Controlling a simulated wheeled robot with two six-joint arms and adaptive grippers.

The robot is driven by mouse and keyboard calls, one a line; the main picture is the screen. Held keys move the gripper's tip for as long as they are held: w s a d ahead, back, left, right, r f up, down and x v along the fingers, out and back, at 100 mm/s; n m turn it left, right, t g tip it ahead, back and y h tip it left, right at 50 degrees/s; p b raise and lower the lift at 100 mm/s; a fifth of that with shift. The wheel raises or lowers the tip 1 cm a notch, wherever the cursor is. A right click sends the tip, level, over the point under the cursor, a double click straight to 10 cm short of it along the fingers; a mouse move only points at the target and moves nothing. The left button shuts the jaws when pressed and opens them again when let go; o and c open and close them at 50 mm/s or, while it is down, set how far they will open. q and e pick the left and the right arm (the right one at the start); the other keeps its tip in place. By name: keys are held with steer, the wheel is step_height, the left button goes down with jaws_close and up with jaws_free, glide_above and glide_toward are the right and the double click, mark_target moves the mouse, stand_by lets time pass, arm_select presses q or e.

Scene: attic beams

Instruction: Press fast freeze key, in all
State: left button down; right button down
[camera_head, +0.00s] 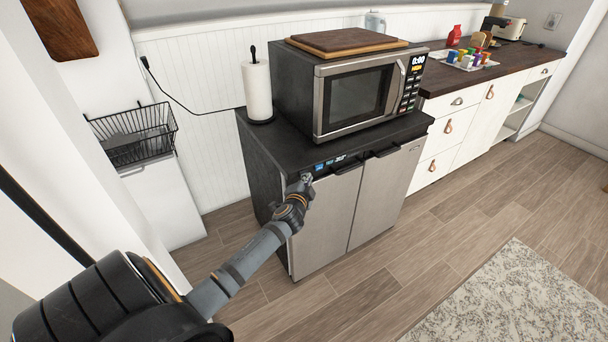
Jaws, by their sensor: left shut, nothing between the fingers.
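A low fridge-freezer (326,219) with two steel doors and a black top stands in the middle of the head view. A small control strip (329,163) with lit blue marks runs along the upper front edge of its left door. My left gripper (306,178) is shut and empty, with its tips at the left end of this strip. It hides part of the strip there. I cannot tell whether the tips touch a key, and the key labels are too small to read. My right gripper is not in view.
A microwave (356,98) with a wooden board (345,42) on it and a paper towel roll (257,91) stand on the black top. A wire basket (135,134) hangs at left. The wooden floor (425,236) in front is clear up to a rug (520,297).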

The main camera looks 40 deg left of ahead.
arm_select(q)
steer(key=shift+w+a, duration=0.2)
steer(key=shift+a, duration=0.25)
stand_by(0.8)
steer(key=shift+d, duration=0.15)
steer(key=shift+s+d, duration=0.4)
steer(key=shift+d, duration=0.25)
steer(key=d, duration=0.1)
steer(key=s+d, duration=0.1)
steer(key=d, duration=0.1)
steer(key=s+d, duration=0.1)
steer(key=shift+d, duration=0.35)
steer(key=shift+w, duration=0.1)
stand_by(0.7)
